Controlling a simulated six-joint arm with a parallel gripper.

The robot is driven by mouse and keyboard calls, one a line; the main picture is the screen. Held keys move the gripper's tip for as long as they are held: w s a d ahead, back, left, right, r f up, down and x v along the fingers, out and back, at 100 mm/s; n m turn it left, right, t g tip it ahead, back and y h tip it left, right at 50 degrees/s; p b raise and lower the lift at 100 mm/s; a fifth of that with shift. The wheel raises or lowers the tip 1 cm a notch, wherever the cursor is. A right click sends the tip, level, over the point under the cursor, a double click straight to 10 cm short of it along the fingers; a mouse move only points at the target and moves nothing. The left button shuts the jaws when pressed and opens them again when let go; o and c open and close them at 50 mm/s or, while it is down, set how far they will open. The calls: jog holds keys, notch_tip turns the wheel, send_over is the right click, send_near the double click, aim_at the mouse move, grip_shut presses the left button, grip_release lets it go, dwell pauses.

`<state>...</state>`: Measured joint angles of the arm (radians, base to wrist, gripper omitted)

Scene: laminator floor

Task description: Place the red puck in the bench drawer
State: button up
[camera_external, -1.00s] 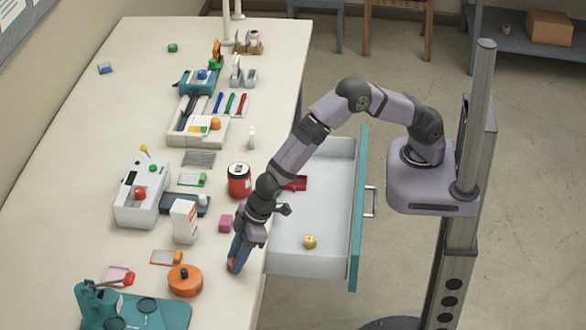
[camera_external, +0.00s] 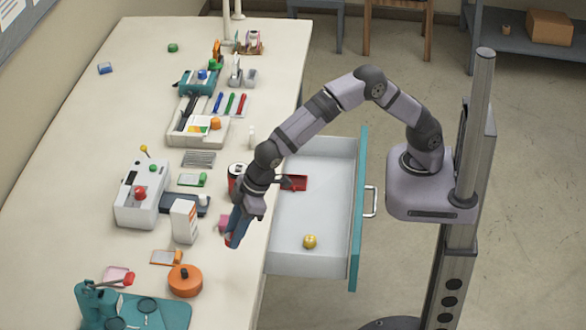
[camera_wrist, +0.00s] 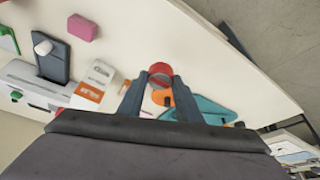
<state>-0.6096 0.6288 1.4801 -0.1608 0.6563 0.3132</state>
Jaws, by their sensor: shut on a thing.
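My gripper (camera_wrist: 160,92) is shut on the red puck (camera_wrist: 160,70), which sits between the fingertips in the wrist view. In the external view the gripper (camera_external: 234,240) points down above the bench's right edge, with a small bit of red at its tips. The bench drawer (camera_external: 318,268) is pulled out to the right of the gripper, with a teal front and a grey-white inside. A red block-like thing (camera_external: 294,183) and a gold ball (camera_external: 310,242) lie in it. The middle of its floor is bare.
An orange round thing with a black knob (camera_external: 185,282) stands left of the gripper. A white box (camera_external: 184,222), a pink block (camera_external: 224,222) and a red-and-black jar (camera_external: 234,172), partly hidden by my arm, are close by. A teal press (camera_external: 100,305) stands at the front.

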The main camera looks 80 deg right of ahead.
jog(key=shift+r, duration=0.3)
